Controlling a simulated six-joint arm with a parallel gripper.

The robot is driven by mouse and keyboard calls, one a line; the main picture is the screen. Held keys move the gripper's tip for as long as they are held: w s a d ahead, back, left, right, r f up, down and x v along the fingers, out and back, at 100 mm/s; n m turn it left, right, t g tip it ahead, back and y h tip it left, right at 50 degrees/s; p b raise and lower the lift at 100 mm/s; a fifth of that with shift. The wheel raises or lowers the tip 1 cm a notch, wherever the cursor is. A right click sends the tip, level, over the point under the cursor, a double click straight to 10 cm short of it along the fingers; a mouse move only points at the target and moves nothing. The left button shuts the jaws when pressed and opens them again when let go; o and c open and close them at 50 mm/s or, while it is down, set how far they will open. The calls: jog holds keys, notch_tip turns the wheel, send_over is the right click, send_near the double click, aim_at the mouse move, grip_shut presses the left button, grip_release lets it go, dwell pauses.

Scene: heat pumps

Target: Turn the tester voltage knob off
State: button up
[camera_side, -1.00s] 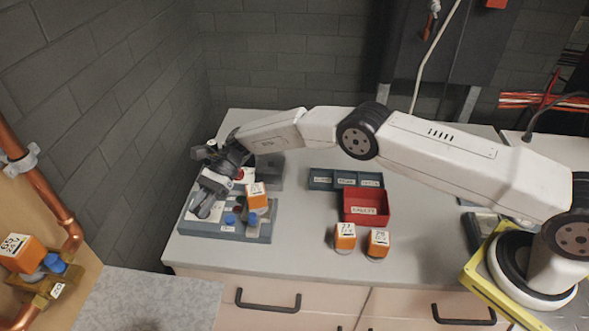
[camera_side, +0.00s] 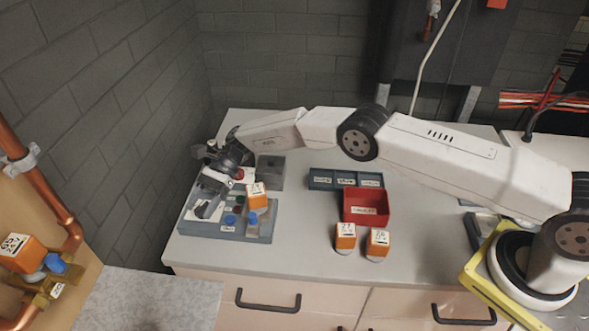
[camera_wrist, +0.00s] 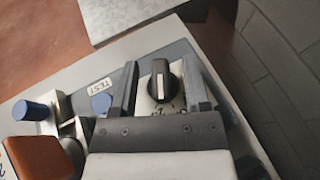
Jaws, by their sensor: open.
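The tester (camera_side: 236,235) is a grey-blue panel at the left end of the bench. In the wrist view its voltage knob (camera_wrist: 161,80) is black with a white pointer line, on a light plate with markings. My gripper (camera_wrist: 162,82) is open, with one finger on each side of the knob. The lower part of the knob's scale is partly hidden by my gripper.
A blue button (camera_wrist: 101,103) beside a TEST label and a blue cap (camera_wrist: 32,110) lie left of the knob. An orange block (camera_side: 256,196) stands on the tester. A red bin (camera_side: 366,207) and two orange blocks (camera_side: 345,236) stand further right.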

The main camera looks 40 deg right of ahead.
jog(key=shift+v, duration=3.7)
jog(key=shift+r, duration=0.1)
